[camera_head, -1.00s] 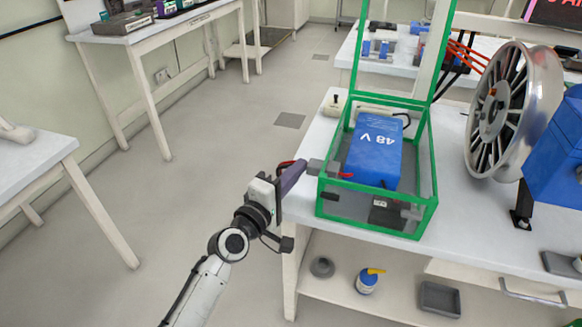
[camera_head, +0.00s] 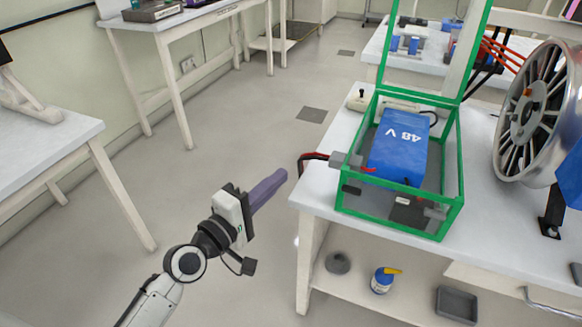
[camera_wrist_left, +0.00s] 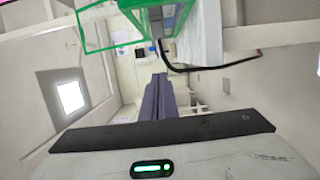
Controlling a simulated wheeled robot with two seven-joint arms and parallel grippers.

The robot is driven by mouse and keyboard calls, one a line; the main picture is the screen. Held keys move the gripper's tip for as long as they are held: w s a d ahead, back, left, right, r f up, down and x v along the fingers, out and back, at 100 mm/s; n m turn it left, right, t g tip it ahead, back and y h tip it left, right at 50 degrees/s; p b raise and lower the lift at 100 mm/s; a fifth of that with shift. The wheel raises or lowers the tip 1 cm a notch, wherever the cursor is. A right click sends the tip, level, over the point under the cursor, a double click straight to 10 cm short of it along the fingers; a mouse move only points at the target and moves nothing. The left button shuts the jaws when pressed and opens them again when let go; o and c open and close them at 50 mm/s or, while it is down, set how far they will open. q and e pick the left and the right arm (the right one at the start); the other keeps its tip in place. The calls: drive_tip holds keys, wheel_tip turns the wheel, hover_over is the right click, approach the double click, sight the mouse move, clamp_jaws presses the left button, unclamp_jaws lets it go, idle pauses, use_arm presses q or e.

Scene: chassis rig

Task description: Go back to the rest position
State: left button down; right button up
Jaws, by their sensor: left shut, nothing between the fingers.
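My left gripper (camera_head: 270,188) is in the head view, left of the white workbench and in free air over the floor. Its purple fingers are closed together with nothing between them. In the left wrist view the fingers (camera_wrist_left: 157,100) lie side by side. The green-framed box (camera_head: 449,190) on the bench holds a blue block marked 48 V (camera_head: 398,150). A red and black cable with a grey connector (camera_head: 340,160) sticks out of the box's left side, apart from my gripper. My right gripper does not show.
The workbench (camera_head: 318,190) edge lies just right of my left gripper. A wheel rim (camera_head: 530,110) stands on it. The shelf below holds a blue and yellow bottle (camera_head: 383,280) and a grey tray (camera_head: 457,304). Another table (camera_head: 45,155) stands at the left. Open floor lies between.

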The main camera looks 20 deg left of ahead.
use_arm(q)
drive_tip(key=shift+s, duration=0.25)
